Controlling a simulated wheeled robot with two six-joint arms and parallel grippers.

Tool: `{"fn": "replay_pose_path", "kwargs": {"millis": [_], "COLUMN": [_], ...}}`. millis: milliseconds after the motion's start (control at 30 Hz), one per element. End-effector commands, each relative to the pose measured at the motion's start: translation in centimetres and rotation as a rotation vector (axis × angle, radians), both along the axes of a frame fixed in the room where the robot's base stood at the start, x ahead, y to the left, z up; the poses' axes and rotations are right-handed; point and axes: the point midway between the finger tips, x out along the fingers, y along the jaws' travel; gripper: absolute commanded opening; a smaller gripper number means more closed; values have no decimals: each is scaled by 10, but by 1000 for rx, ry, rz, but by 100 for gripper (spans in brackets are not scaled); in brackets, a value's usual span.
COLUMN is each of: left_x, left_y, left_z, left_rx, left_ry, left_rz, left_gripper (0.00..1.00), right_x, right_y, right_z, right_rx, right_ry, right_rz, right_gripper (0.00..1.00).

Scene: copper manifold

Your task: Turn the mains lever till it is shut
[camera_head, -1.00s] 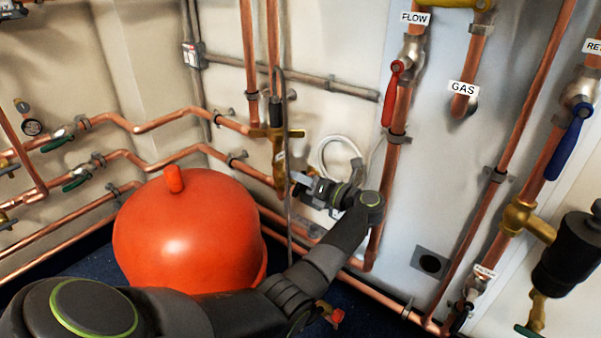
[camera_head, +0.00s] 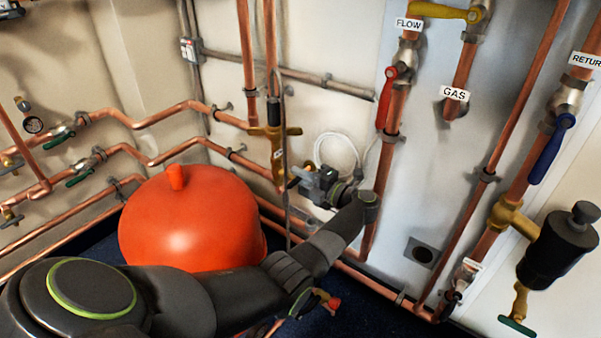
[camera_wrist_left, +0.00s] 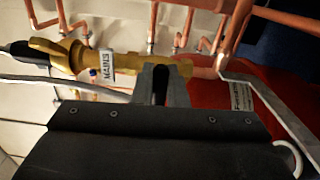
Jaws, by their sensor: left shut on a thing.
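The brass mains valve (camera_head: 278,142) stands on a vertical copper pipe in the middle of the head view. In the left wrist view the brass valve body (camera_wrist_left: 137,66) runs across the top, with a white MAINS label (camera_wrist_left: 106,62) on it. My left gripper (camera_head: 299,180) is at the lower part of this valve. In the left wrist view its fingers (camera_wrist_left: 160,84) are close together against the brass body, right of the label. It is shut on the mains lever, which is mostly hidden by the fingers, so its angle cannot be told. My right gripper is not in view.
A red FLOW lever (camera_head: 386,98), a blue lever (camera_head: 552,148) and a black fitting (camera_head: 556,248) are on the right. Copper pipes line the walls. A thin grey cable (camera_head: 287,210) hangs near the gripper.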

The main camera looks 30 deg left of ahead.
Motion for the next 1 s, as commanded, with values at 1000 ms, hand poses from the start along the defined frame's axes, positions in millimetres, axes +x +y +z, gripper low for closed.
{"fn": "replay_pose_path", "kwargs": {"millis": [1000], "left_x": [0], "left_y": [-1], "left_z": [-3], "left_rx": [8], "left_ry": [110], "left_rz": [-1], "left_gripper": [34], "right_x": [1], "right_y": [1], "right_z": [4], "right_rx": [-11], "right_ry": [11], "right_rz": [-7], "right_gripper": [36]}}
